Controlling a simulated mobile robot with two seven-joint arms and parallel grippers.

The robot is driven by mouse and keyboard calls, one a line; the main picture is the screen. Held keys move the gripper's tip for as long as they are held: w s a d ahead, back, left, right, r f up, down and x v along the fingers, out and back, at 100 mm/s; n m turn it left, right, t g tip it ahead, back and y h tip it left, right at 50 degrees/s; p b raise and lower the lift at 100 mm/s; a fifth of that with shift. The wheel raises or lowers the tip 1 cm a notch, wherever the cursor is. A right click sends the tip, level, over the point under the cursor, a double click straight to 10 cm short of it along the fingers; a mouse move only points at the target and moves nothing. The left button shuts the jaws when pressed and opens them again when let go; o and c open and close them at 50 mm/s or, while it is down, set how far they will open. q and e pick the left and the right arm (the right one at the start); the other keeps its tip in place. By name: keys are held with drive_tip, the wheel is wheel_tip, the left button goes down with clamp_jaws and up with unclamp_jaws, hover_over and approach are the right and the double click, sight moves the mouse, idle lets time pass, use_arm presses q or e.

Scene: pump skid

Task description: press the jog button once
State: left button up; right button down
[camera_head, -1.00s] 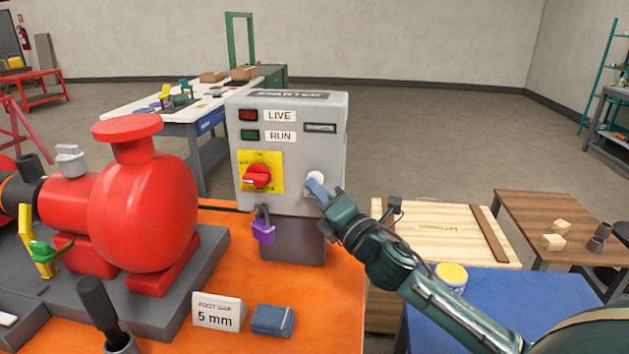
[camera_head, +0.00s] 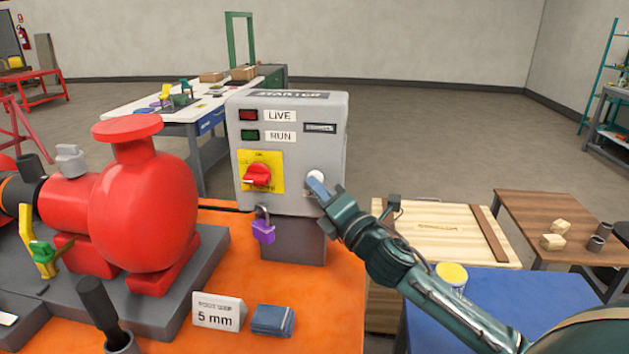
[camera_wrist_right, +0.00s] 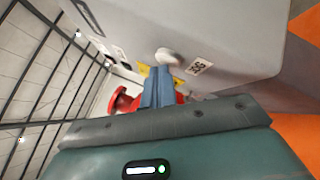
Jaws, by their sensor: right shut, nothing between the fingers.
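The grey starter box (camera_head: 292,200) stands on the orange bench, with LIVE and RUN lamps and a red rotary switch (camera_head: 258,177) on a yellow plate. The white round jog button (camera_head: 318,176) is on the right of its front face. In the right wrist view the button (camera_wrist_right: 167,55) shows next to a small label (camera_wrist_right: 199,67). My right gripper (camera_head: 316,187) is shut and empty, its blue fingertips right at the button. The wrist view shows the fingertips (camera_wrist_right: 160,72) just beside the button; I cannot tell whether they touch it. My left gripper is not in view.
A purple padlock (camera_head: 263,230) hangs under the switch. A red pump (camera_head: 145,205) stands left of the box. A wooden crate (camera_head: 445,235) is at the right.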

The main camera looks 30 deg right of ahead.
drive_tip(key=shift+s, duration=0.1)
drive_tip(key=shift+s+a, duration=0.5)
drive_tip(key=shift+s, duration=0.1)
drive_tip(key=shift+s+a+p, duration=0.2)
drive_tip(key=shift+s+a, duration=0.55)
drive_tip(key=shift+s, duration=0.25)
drive_tip(key=shift+s+a+p, duration=0.2)
drive_tip(key=shift+s+a, duration=0.55)
drive_tip(key=shift+s, duration=0.25)
